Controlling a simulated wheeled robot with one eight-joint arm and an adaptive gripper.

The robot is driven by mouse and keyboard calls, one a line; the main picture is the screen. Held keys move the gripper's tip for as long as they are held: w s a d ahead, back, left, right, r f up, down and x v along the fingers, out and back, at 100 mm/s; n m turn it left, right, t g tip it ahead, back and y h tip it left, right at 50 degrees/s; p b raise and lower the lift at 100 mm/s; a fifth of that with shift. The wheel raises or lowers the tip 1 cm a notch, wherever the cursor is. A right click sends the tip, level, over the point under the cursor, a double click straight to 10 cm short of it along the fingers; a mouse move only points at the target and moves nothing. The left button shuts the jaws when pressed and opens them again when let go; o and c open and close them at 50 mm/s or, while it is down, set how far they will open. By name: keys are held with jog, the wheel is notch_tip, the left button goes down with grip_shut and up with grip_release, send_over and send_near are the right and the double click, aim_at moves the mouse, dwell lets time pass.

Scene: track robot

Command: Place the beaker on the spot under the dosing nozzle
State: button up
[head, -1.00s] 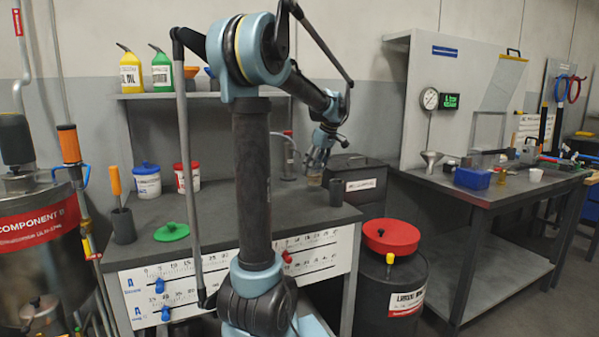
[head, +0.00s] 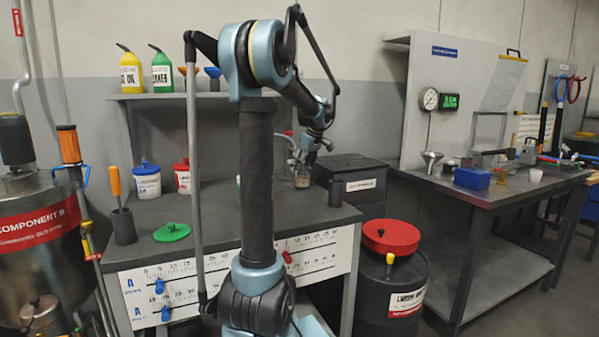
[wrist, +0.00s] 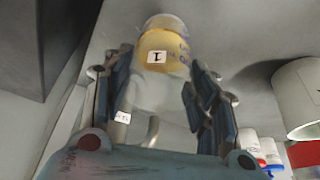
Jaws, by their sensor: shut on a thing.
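The beaker (head: 302,180) is small and clear with pale yellow content, at the right back part of the dark bench. In the wrist view the beaker (wrist: 163,42) shows yellow content and a white label marked 1. My gripper (head: 304,160) is shut on the clear upper part of the beaker; its two fingers (wrist: 160,85) stand on either side of it. A thin curved tube (head: 284,136), which may belong to the dosing nozzle, rises just behind my gripper. The spot under the nozzle is not visible. I cannot tell whether the beaker touches the bench.
A dark cylinder (head: 335,192) stands just right of the beaker. A white tub (head: 146,181), a red-lidded tub (head: 182,176) and a green lid (head: 172,232) sit on the left. The bench front is mostly clear.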

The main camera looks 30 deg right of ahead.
jog(key=shift+w+a, duration=0.25)
jog(key=shift+w, duration=0.35)
jog(key=shift+w+f, duration=0.15)
jog(key=shift+f, duration=0.45)
jog(key=shift+f, duration=0.1)
jog(key=o, duration=1.3)
jog(key=shift+c, duration=0.2)
jog(key=v, duration=1.2)
jog(key=shift+s+d, duration=0.1)
jog(key=shift+s, duration=0.1)
